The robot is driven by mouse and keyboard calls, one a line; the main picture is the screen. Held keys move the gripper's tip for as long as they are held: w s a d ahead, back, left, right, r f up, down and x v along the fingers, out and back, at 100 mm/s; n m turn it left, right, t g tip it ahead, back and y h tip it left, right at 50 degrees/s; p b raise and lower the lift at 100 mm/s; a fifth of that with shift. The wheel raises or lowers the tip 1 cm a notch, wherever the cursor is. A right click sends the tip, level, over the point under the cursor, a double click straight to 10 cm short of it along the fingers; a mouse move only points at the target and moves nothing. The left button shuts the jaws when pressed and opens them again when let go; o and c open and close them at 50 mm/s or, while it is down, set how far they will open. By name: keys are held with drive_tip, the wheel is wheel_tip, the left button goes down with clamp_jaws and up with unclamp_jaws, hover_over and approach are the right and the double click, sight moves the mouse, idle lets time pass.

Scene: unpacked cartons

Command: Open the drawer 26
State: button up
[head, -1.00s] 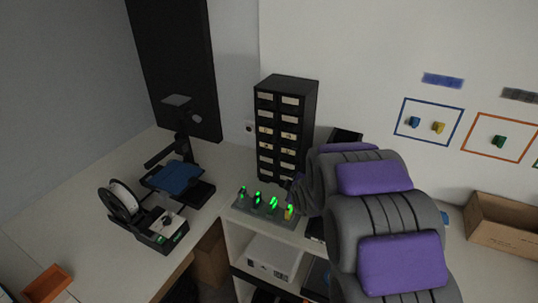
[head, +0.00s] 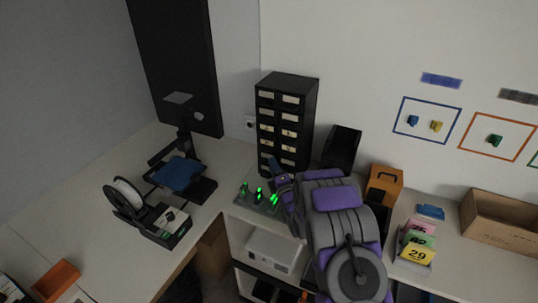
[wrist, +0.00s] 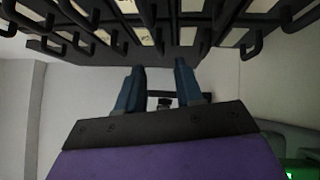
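A black drawer cabinet (head: 286,125) stands against the wall on the desk, with two columns of small labelled drawers. The numbers are too small to read, so I cannot tell which drawer is 26. My gripper (head: 272,167) is in front of the cabinet's lower left part and covers some of the bottom drawers. In the wrist view my gripper (wrist: 158,84) has its two blue fingers apart with nothing between them. The drawer fronts (wrist: 150,36) and their black loop handles span the top of that view, beyond the fingertips. All drawers look shut.
Green-lit items stand on a grey base (head: 250,203) below the gripper. A black bin (head: 342,148) and an orange box (head: 384,184) are right of the cabinet. Bare desk (head: 95,225) lies around the printer.

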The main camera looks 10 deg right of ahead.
drive_tip(key=x, duration=0.6)
drive_tip(key=shift+w+d+b, duration=0.25)
drive_tip(key=shift+w+b, duration=0.05)
drive_tip(key=shift+b, duration=0.1)
drive_tip(key=shift+w+a, duration=0.35)
drive_tip(key=shift+a, duration=0.65)
drive_tip(key=shift+c, duration=0.6)
drive_tip(key=shift+s, duration=0.1)
drive_tip(key=shift+c, duration=0.6)
drive_tip(key=shift+d, duration=0.6)
clamp_jaws()
